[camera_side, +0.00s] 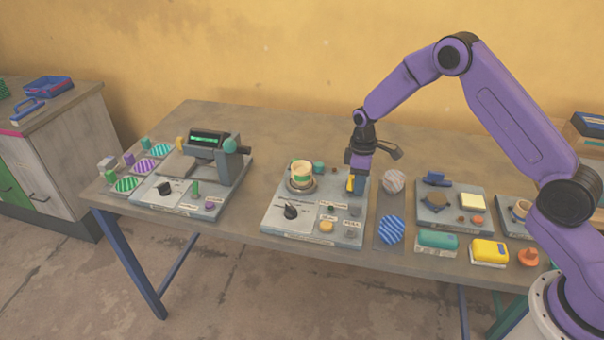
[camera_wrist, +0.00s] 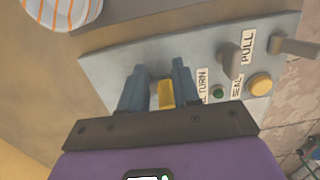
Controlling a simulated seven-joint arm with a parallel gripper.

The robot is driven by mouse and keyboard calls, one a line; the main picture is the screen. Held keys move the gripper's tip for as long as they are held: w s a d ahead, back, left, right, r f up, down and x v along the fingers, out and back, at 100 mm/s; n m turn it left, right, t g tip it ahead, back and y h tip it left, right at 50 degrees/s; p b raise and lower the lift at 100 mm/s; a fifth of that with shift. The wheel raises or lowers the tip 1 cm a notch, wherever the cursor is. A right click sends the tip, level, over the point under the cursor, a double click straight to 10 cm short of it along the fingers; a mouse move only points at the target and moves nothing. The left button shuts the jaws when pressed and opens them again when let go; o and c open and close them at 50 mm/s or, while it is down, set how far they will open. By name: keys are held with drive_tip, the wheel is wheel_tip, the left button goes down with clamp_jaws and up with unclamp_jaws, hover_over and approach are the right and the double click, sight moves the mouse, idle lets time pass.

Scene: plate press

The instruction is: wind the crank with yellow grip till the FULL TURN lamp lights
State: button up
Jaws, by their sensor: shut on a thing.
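The crank's yellow grip (camera_side: 350,184) stands at the right rear of the middle grey station (camera_side: 275,222). My gripper (camera_side: 356,180) points down over it and is shut on it. In the wrist view the yellow grip (camera_wrist: 166,93) sits between my two blue fingers (camera_wrist: 161,88). The crank's arm and hub are hidden behind the gripper. A small round dark green lamp (camera_wrist: 218,93) sits by a label ending in TURN, partly covered by a finger. It does not look brightly lit.
The panel also carries a yellow button (camera_wrist: 260,85) by a SEAL label and a grey lever (camera_wrist: 231,62) by a PULL label. A round cream cup (camera_side: 301,172) stands left of my gripper. A blue-striped disc (camera_side: 391,229) lies to the right. Another press station (camera_side: 207,170) stands further left.

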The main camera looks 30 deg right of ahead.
sight(344, 196)
drive_tip(key=shift+w+a+r+t, duration=0.15)
drive_tip(key=shift+w+a+t, duration=0.05)
drive_tip(key=shift+w+a, duration=0.5)
drive_tip(key=shift+w+a+r+t, duration=0.2)
drive_tip(key=shift+w+a, duration=0.25)
drive_tip(key=shift+a, duration=0.35)
drive_tip(key=shift+w+a, duration=0.2)
drive_tip(key=shift+w, duration=0.05)
clamp_jaws()
drive_tip(key=shift+w+a+f, duration=0.1)
drive_tip(key=shift+d, duration=0.25)
drive_tip(key=shift+s+f, duration=0.1)
drive_tip(key=shift+s, duration=0.1)
drive_tip(key=shift+s+a+f, duration=0.15)
drive_tip(key=shift+s+a, duration=0.15)
drive_tip(key=shift+s, duration=0.05)
